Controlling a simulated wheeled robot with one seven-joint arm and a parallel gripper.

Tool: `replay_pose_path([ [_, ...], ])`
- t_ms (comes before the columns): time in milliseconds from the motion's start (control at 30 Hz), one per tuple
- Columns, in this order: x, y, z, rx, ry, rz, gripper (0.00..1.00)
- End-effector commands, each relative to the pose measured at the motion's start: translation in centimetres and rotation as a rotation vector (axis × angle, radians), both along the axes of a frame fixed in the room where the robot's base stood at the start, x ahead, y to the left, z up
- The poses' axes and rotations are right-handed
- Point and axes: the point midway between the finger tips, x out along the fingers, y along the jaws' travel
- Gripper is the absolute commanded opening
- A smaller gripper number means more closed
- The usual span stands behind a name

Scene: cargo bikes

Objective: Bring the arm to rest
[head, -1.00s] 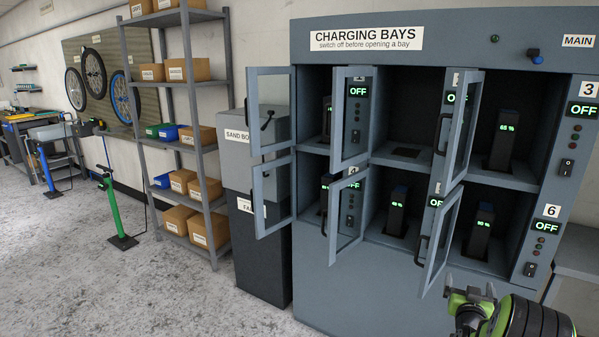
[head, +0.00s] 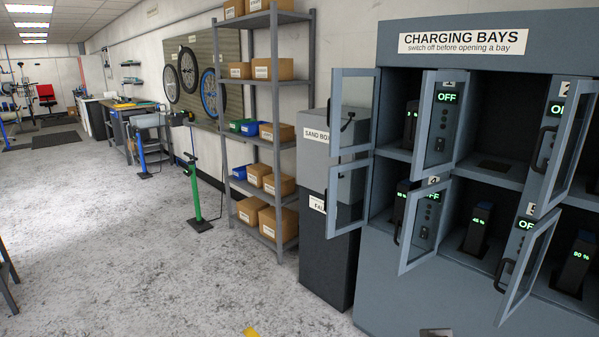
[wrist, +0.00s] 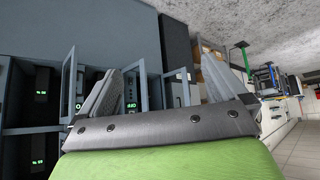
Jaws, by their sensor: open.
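My gripper (wrist: 168,72) shows in the wrist view, its two grey fingers spread wide apart with nothing between them. Its green body fills the bottom of that view. The charging cabinet (head: 405,285) stands on the right in the head view, and its open doors show beyond the fingers in the wrist view (wrist: 72,85). The gripper is empty and does not visibly touch the cabinet. In the head view the gripper is out of sight.
Several glass doors of the cabinet, such as the lower left one (head: 424,232), stand open and stick out. Batteries (head: 478,228) stand inside. A sand box (head: 325,245) and shelf rack (head: 277,150) are left of it. A green floor pump (head: 194,190) stands on open floor (head: 110,260).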

Motion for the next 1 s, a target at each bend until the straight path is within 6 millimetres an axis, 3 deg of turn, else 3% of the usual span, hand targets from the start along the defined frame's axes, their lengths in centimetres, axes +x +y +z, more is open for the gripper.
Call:
replay_pose_path([
  [100,-5.4,2.0,-0.7,0.016,0.080,0.033,0.99],
  [267,-11.9,3.3,-2.4,0.036,0.186,0.063,0.99],
  [567,-11.7,3.2,5.4,0.037,0.194,0.056,0.99],
  [800,-11.7,3.2,12.7,0.037,0.193,0.056,0.99],
  [900,-11.7,3.2,14.0,0.037,0.193,0.056,0.99],
  [1000,-11.7,3.2,14.1,0.037,0.193,0.056,0.99],
])
